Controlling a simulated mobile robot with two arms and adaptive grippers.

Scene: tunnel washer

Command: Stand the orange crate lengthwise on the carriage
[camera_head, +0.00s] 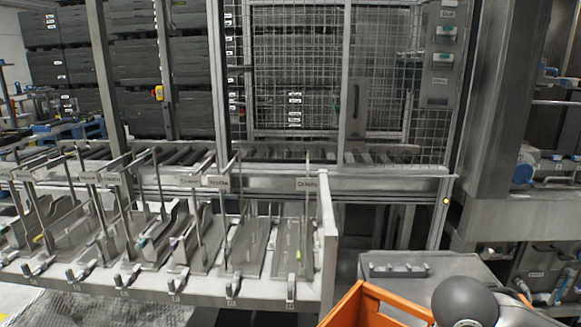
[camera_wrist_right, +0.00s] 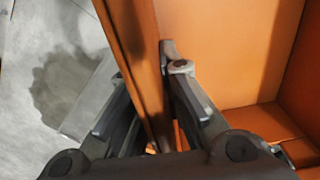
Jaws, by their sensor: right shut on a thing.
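The orange crate (camera_head: 362,305) shows at the bottom right of the head view, cut off by the lower edge. Only its rim and upper walls are seen there, and my own dark rounded arm part hides its right side. In the right wrist view the crate (camera_wrist_right: 225,45) fills the upper right, with its inside visible. My right gripper (camera_wrist_right: 148,85) is shut on one crate wall, one finger outside and one inside. My left gripper is in neither view. I cannot tell which surface is the carriage.
A grey flat-topped unit (camera_head: 440,266) stands just behind the crate. A long metal rack (camera_head: 170,283) with slanted plates and upright rods spans the left and middle. Behind it are a roller conveyor (camera_head: 290,155) and a wire-mesh guard (camera_head: 290,60). A steel machine (camera_head: 520,130) stands at the right.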

